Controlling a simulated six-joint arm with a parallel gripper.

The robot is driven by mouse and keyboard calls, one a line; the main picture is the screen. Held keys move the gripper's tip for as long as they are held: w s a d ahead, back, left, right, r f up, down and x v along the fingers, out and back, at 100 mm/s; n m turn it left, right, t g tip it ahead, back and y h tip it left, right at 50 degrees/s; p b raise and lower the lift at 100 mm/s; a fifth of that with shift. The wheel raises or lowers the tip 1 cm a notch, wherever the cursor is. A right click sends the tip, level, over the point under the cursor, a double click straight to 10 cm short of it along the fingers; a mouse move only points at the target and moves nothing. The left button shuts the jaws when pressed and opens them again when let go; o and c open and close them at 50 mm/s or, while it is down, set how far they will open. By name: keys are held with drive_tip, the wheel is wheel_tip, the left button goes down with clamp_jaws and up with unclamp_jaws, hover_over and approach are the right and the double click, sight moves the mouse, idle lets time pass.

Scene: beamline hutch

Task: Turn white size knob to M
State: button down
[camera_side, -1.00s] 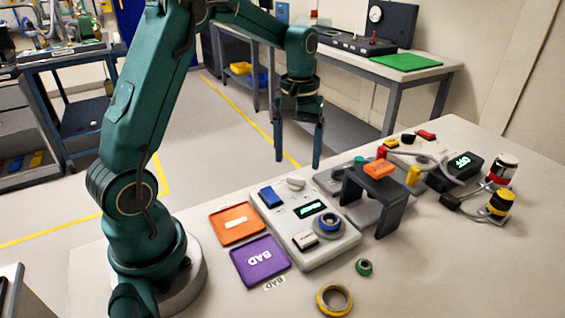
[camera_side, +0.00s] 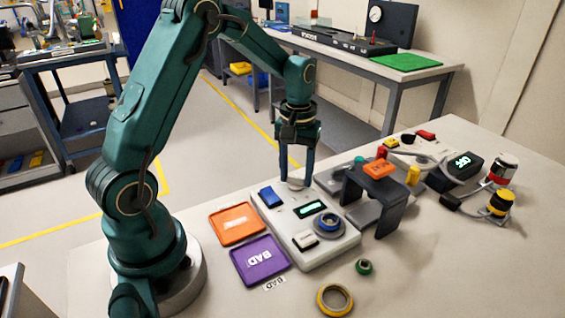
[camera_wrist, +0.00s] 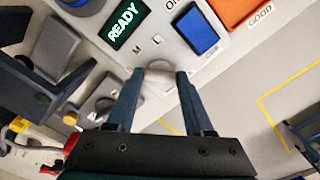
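The white size knob (camera_wrist: 158,76) is at the back of the light grey control box (camera_side: 325,247), beside the blue button (camera_side: 269,197). In the side view the knob (camera_side: 294,184) is partly covered by my fingers. My gripper (camera_side: 297,182) points down at it, with one finger on each side. Letters M and L show on the panel by the knob. The knob's pointer cannot be made out. The green display (camera_wrist: 124,26) reads READY.
An orange GOOD tray (camera_side: 237,223) and a purple BAD tray (camera_side: 260,259) lie left of the box. A dark bridge-shaped stand (camera_side: 385,193) with an orange block is close on the right. Tape rings (camera_side: 334,299) lie in front.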

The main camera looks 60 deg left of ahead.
sight(296, 177)
drive_tip(key=m, duration=0.3)
drive_tip(key=shift+m, duration=2.3)
drive_tip(key=shift+c, duration=1.4)
unclamp_jaws()
drive_tip(key=shift+r, duration=0.1)
drive_tip(key=shift+r, duration=2.5)
